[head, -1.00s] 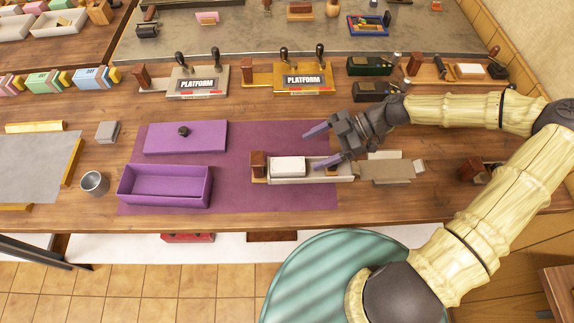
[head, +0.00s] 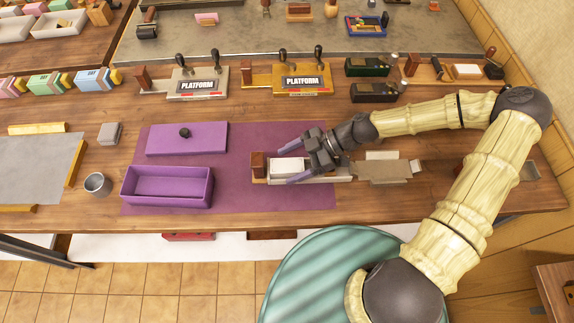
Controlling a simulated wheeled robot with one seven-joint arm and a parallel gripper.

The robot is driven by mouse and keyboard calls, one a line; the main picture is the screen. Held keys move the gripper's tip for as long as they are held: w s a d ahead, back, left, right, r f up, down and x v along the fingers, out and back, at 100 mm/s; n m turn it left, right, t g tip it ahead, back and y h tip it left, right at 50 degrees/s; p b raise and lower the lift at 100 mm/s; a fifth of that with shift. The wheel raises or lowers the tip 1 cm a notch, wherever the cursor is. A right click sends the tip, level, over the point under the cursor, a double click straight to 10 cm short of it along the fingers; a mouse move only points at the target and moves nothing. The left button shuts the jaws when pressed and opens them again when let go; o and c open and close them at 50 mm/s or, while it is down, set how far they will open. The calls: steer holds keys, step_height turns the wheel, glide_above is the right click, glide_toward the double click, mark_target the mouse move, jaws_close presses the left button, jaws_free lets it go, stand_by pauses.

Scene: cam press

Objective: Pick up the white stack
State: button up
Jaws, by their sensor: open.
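The white stack (head: 288,164) is a small white block lying in the tray of a low press (head: 330,176) on the purple mat, beside the press's brown wooden block (head: 258,164). My gripper (head: 288,162) is open, with its purple fingers pointing left. One finger appears on the far side of the stack and the other on the near side. The gripper hides the right part of the stack. I cannot tell whether the fingers touch it.
An open purple box (head: 167,186) and its purple lid (head: 187,138) lie left on the purple mat (head: 235,195). A metal cup (head: 97,184) stands farther left. Two platform presses (head: 198,83) (head: 302,79) stand behind. The mat's front is clear.

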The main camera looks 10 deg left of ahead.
stand_by(0.5)
steer(key=c, duration=1.2)
